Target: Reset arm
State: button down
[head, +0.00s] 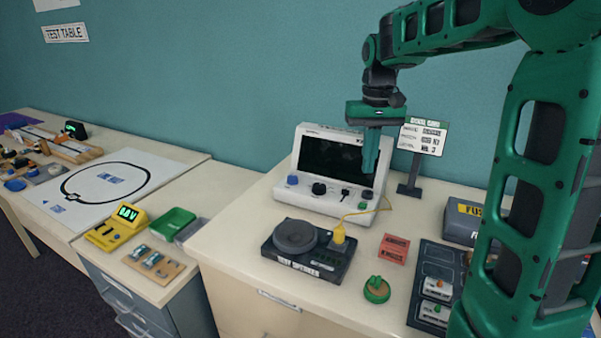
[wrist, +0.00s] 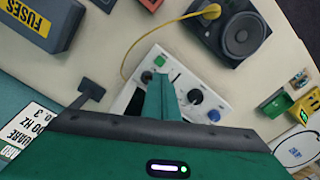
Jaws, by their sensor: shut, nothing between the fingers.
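My green arm reaches in from the right in the head view, and my gripper (head: 371,165) points down in front of the white instrument with a dark screen (head: 327,155). The gripper is shut and empty, its fingers together. In the wrist view the closed fingers (wrist: 160,95) are seen against the knob panel of the same instrument (wrist: 205,80). Whether the fingertips touch the instrument cannot be told; they appear above its panel.
A black speaker unit (head: 295,238) with a yellow plug (head: 339,234) and cable stands before the instrument. A sign on a stand (head: 422,138) is just right of my gripper. A fuses box (head: 466,220), red block (head: 394,248) and green knob piece (head: 377,289) lie to the right.

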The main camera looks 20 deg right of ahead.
jog(key=s+f+m, duration=0.1)
jog(key=s+f, duration=0.2)
jog(key=s, duration=0.6)
jog(key=s+d+f+m, duration=0.1)
jog(key=s+f, duration=0.2)
jog(key=s, duration=0.7)
jog(key=s+d+f+m, duration=0.1)
jog(key=s+f, duration=0.2)
jog(key=s, duration=0.7)
jog(key=shift+d+f, duration=0.15)
jog(key=shift+f, duration=0.2)
jog(key=shift+w+f, duration=0.25)
jog(key=shift+w, duration=0.45)
